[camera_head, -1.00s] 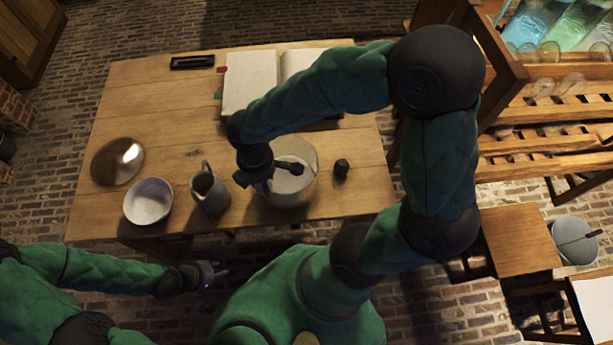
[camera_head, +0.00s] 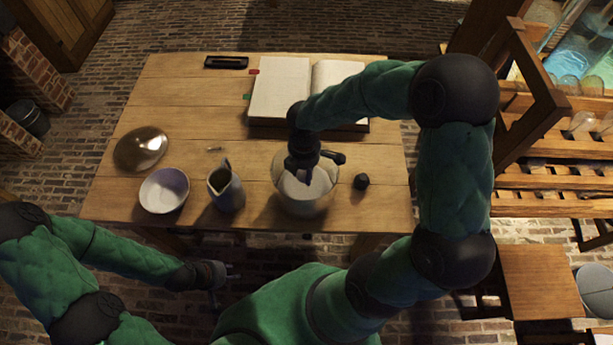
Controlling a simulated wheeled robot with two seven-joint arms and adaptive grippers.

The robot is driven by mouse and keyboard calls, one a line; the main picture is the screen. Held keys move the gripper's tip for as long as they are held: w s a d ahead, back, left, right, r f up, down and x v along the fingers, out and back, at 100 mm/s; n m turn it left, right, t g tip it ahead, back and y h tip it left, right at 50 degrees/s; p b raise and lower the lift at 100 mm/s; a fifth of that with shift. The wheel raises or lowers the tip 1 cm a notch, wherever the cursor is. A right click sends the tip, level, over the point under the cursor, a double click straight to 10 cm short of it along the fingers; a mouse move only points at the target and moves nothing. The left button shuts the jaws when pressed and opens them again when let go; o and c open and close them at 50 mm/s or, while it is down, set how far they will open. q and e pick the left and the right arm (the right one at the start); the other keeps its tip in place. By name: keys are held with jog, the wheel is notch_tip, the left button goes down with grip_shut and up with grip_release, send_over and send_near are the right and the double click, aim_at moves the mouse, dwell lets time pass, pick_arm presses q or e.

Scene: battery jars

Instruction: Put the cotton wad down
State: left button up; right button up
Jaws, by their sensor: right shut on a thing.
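My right gripper (camera_head: 304,178) points down over the glass jar (camera_head: 306,209). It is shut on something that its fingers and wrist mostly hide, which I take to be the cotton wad. White material shows in the jar beneath the fingers. I cannot tell whether the wad touches it or where the wad ends. My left gripper (camera_head: 229,274) is open and empty, low in front of the table's near edge.
On the wooden table (camera_head: 370,213) stand a grey pitcher (camera_head: 227,192) and a white bowl (camera_head: 164,191), left of the jar. A round lid (camera_head: 141,149) lies farther left. A small dark stopper (camera_head: 361,181) is right of the jar. An open book (camera_head: 281,91) lies behind.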

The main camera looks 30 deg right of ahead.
jog(key=shift+w+d+f+b, duration=0.15)
jog(key=shift+w+d+f, duration=0.15)
jog(key=shift+f, duration=0.25)
jog(key=shift+w+d+f+b, duration=0.15)
jog(key=shift+w+d+f, duration=0.15)
jog(key=shift+f, duration=0.25)
jog(key=shift+w+f+b, duration=0.15)
jog(key=shift+f+b, duration=0.6)
jog(key=shift+f, duration=0.85)
jog(key=shift+f, duration=0.2)
jog(key=o, duration=1.1)
jog(key=shift+r, duration=0.1)
notch_tip(320, 180, up, 12)
jog(key=p, duration=0.4)
jog(key=shift+r, duration=0.15)
